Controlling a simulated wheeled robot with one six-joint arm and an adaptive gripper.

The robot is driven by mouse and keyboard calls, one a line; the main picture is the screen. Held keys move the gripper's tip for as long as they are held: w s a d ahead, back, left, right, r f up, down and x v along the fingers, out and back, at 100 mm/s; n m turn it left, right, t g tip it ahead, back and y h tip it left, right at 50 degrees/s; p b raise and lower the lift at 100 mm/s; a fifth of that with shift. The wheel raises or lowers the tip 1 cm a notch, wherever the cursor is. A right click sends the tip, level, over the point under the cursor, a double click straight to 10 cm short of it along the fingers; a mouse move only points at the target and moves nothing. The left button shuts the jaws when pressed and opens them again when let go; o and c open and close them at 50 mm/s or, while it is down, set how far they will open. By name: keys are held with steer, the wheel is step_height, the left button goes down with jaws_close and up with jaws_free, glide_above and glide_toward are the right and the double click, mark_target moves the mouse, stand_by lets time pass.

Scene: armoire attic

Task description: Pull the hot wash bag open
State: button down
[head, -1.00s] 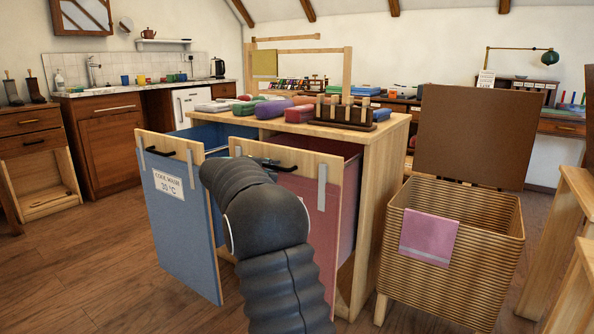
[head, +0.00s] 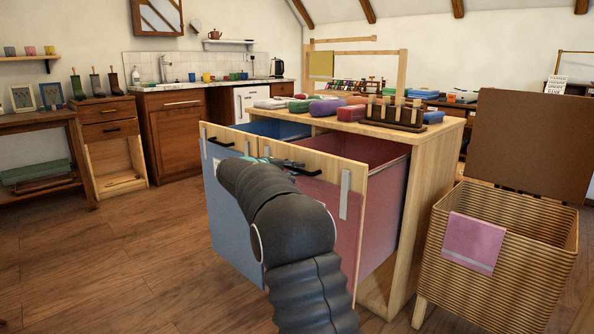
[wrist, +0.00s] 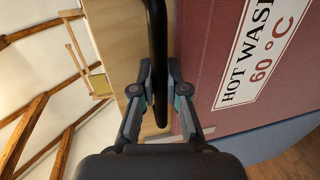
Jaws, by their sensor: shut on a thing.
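The hot wash bag (head: 385,200) is a red fabric bin with a wooden top rail, and it stands pulled out of the wooden unit with its inside showing. Its label (wrist: 262,45) reads "HOT WASH 60 °C" in the wrist view. My gripper (wrist: 160,78) is shut on the bag's black bar handle (wrist: 157,30), with a finger on each side of it. In the head view my arm hides most of the bag's front, and the gripper shows only partly at the handle.
The blue bag (head: 228,205) beside it on the left is also pulled out. The wooden unit (head: 425,200) bears folded cloths and a peg rack (head: 395,115). A wicker hamper (head: 500,270) with a pink towel stands at right. The floor (head: 130,250) at left is clear.

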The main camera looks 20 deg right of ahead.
steer(key=c, duration=1.2)
jaws_free()
steer(key=v, duration=1.2)
steer(key=shift+f, duration=0.1)
